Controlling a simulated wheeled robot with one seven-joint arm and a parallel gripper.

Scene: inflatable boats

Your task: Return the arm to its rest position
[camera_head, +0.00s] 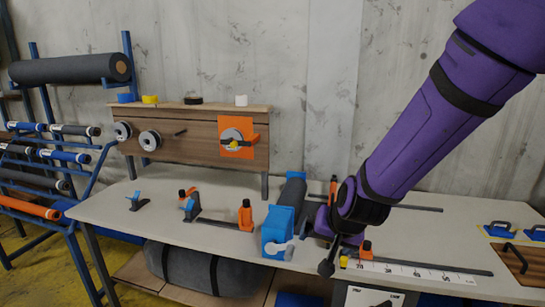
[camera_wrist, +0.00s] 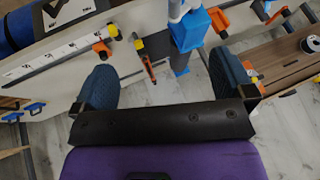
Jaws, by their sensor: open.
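My purple arm (camera_head: 435,120) comes in from the upper right of the head view and slopes down to the workbench. My gripper (camera_head: 327,262) is low over the bench, just right of a blue clamp block (camera_head: 276,232); its fingers are mostly hidden or too small to make out there. In the wrist view my gripper (camera_wrist: 163,65) has its two blue textured fingers wide apart with nothing held between them. The blue block (camera_wrist: 188,30) shows beyond the gap. I cannot tell whether the fingers touch the bench.
The grey workbench (camera_head: 90,211) carries orange-and-blue clamps (camera_head: 245,215), a white ruler strip (camera_head: 410,270) and blue handled tools (camera_head: 497,229) at the right. A wooden panel (camera_head: 190,150) stands at the back. A rack of rolls (camera_head: 45,150) is at the left. The air above the bench's left is clear.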

